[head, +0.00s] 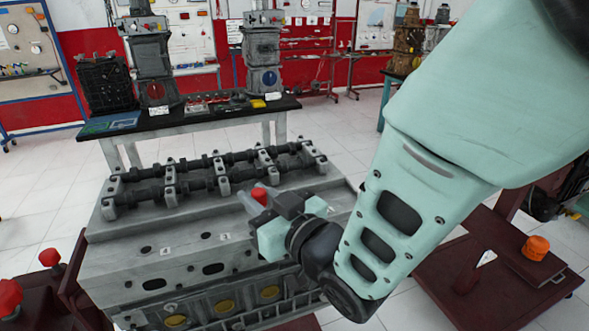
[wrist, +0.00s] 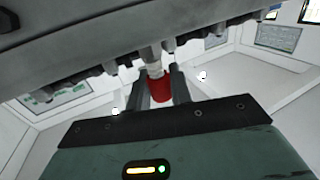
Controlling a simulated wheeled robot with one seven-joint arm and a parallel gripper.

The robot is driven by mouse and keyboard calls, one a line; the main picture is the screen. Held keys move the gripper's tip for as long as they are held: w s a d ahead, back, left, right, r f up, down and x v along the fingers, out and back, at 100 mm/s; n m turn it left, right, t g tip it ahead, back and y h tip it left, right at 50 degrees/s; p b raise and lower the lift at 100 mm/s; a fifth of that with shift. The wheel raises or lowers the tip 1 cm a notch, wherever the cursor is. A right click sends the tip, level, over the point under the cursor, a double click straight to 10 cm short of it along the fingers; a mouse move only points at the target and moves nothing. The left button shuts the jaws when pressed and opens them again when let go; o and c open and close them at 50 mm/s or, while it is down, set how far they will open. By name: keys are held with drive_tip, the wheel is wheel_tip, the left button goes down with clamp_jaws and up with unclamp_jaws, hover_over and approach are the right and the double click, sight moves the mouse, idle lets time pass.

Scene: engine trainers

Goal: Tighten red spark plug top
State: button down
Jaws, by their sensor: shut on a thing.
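The red spark plug top (head: 260,195) shows at the upper side of the engine block, just left of my gripper. A pale plug body (wrist: 155,70) shows beyond the red top. Whether it is seated in a hole is hidden.
The grey engine block (head: 150,235) carries dark camshafts (head: 200,165) on top. A dark workbench (head: 190,120) with engine parts stands behind. A dark red cart (head: 440,250) with an orange cap (head: 536,247) is at right. Red knobs (head: 50,257) are at left.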

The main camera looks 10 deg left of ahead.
drive_tip(key=m+t+h+b, duration=0.2)
drive_tip(key=t, duration=0.1)
drive_tip(key=shift+f+m+h, duration=0.15)
drive_tip(key=shift+m+h, duration=0.15)
drive_tip(key=shift+h, duration=0.1)
drive_tip(key=m+t+h+b, duration=0.1)
drive_tip(key=m+t+h, duration=0.1)
drive_tip(key=h, duration=0.1)
drive_tip(key=shift+m+h, duration=0.3)
drive_tip(key=shift+m, duration=0.1)
drive_tip(key=m+t+h, duration=0.1)
drive_tip(key=m+h, duration=0.1)
drive_tip(key=h, duration=0.2)
drive_tip(key=shift+m+t, duration=0.3)
drive_tip(key=shift+d+r+m+h, duration=0.1)
drive_tip(key=shift+m+h, duration=0.95)
drive_tip(key=shift+h, duration=0.6)
drive_tip(key=shift+r+m+h, duration=0.1)
drive_tip(key=shift+m+h, duration=0.95)
drive_tip(key=shift+h, duration=0.9)
drive_tip(key=c, duration=1.3)
unclamp_jaws()
drive_tip(key=shift+w, duration=0.1)
drive_tip(key=shift+o, duration=0.2)
